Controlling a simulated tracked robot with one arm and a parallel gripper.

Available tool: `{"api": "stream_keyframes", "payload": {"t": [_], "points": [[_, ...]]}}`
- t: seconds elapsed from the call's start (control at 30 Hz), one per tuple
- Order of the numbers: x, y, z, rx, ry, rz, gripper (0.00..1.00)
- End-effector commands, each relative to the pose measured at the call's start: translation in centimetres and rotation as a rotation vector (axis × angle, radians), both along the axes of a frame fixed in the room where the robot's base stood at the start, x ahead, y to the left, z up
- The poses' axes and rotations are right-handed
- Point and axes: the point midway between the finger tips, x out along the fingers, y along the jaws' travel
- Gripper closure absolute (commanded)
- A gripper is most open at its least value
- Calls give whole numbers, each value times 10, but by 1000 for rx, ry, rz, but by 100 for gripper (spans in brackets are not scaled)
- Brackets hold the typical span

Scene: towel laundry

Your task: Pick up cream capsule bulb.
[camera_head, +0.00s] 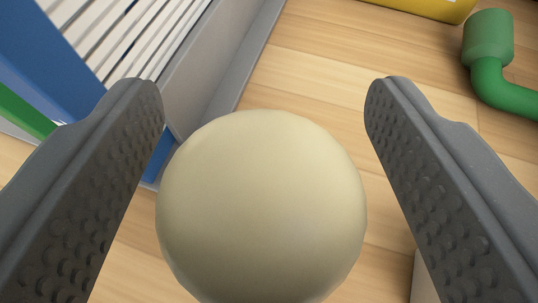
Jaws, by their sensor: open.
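The cream capsule bulb (262,208) shows as a large, smooth, rounded cream shape in the lower middle of the view. Its lower end is cut off by the bottom edge of the picture. My gripper (265,100) is open, with one dark grey textured finger on each side of the bulb. The left finger is close to the bulb's left side in the picture, and a wider gap shows on the right. I cannot tell whether either finger touches it.
A grey-edged frame (215,75) with white slats (125,30) stands at upper left, near the left finger, with blue and green pieces beside it. A green bent pipe (490,55) and a yellow object (425,8) lie at upper right. Wooden floor (310,70) shows clear between.

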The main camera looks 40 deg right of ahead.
Motion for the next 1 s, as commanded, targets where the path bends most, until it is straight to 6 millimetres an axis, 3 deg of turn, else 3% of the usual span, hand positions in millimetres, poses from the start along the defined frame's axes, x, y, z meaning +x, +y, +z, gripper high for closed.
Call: {"api": "stream_keyframes", "payload": {"t": [0.3,0.47,0.83,1.0], "points": [[5,-3,-2,-1,-1,0,40],[5,-3,-2,0,-1,1,85],[5,-3,0,-1,-2,0,86],[5,-3,11,-2,-5,0,86]]}}
